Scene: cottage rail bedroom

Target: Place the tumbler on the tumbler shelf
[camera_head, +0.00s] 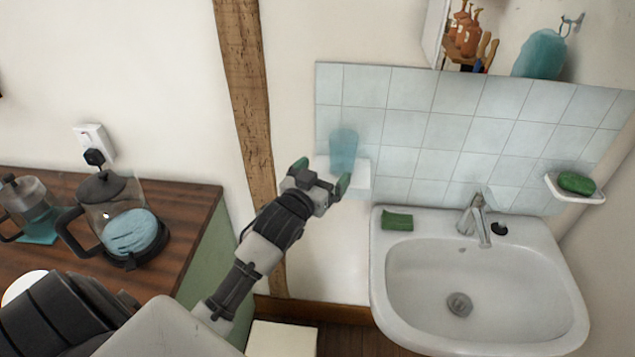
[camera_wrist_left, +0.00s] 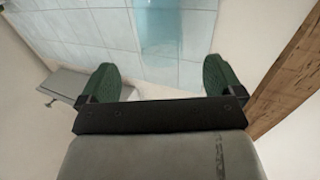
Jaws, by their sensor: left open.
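The tumbler (camera_head: 343,148) is a translucent blue cup, upright at the small white wall shelf (camera_head: 361,174) left of the sink. Its base appears to rest on the shelf, though my gripper partly covers that area. My left gripper (camera_head: 322,175) is open in front of and just below the tumbler, with its green fingertips spread. In the left wrist view, the tumbler (camera_wrist_left: 175,38) shows pale blue beyond the gap between the open fingers (camera_wrist_left: 159,72), apart from them. My right gripper is not in view.
The white sink (camera_head: 470,285) with its tap (camera_head: 475,218) and a green sponge (camera_head: 397,221) is to the right. A soap dish (camera_head: 575,197) hangs beyond. A wooden beam (camera_head: 246,95) runs left of the shelf. A coffee pot (camera_head: 110,215) stands on the wooden counter (camera_head: 195,205).

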